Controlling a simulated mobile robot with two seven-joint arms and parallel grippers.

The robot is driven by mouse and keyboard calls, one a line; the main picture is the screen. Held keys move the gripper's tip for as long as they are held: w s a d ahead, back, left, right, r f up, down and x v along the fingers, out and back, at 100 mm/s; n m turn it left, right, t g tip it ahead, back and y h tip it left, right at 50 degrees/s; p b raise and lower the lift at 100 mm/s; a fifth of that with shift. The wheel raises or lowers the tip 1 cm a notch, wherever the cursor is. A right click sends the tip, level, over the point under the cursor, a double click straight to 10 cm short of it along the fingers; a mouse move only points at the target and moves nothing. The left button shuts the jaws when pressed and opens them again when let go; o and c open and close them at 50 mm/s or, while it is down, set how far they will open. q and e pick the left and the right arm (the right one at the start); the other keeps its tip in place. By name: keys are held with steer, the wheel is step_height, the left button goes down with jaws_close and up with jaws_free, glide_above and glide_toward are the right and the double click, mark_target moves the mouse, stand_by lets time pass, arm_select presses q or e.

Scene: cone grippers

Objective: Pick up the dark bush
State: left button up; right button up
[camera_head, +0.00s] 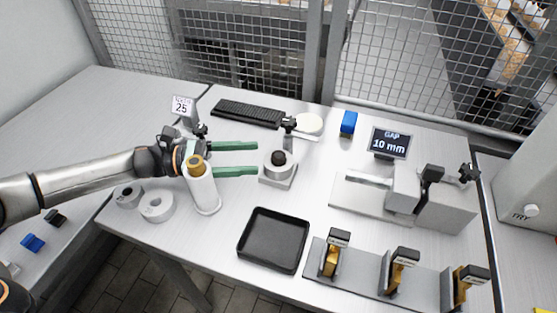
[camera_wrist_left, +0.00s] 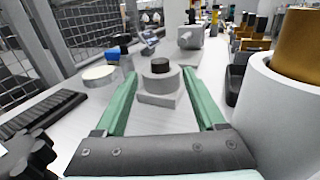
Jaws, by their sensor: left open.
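The dark bush (camera_head: 278,158) is a short black cylinder seated upright in a round grey holder (camera_head: 275,171) on a square base. In the left wrist view the dark bush (camera_wrist_left: 160,65) stands on top of the grey holder (camera_wrist_left: 158,82), straight ahead between the fingers. My left gripper (camera_head: 257,158) is open, with two long green fingers pointing right toward the holder. The fingertips stop just left of the bush, one on the far side and one on the near side. Nothing is between the fingers. My right gripper is not in view.
A white cylinder with a brown top (camera_head: 203,192) stands close beside my left gripper. A black tray (camera_head: 273,240) lies in front, and a keyboard (camera_head: 248,113) lies behind. A metal vice-like device (camera_head: 420,197) and a rail with brown parts (camera_head: 375,273) are at the right.

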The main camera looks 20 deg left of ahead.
mark_target(271, 157)
arm_select(q)
steer(key=x, duration=0.5)
steer(key=shift+d+p, duration=0.2)
steer(key=shift+p, duration=0.2)
steer(key=shift+c, duration=0.4)
jaws_close()
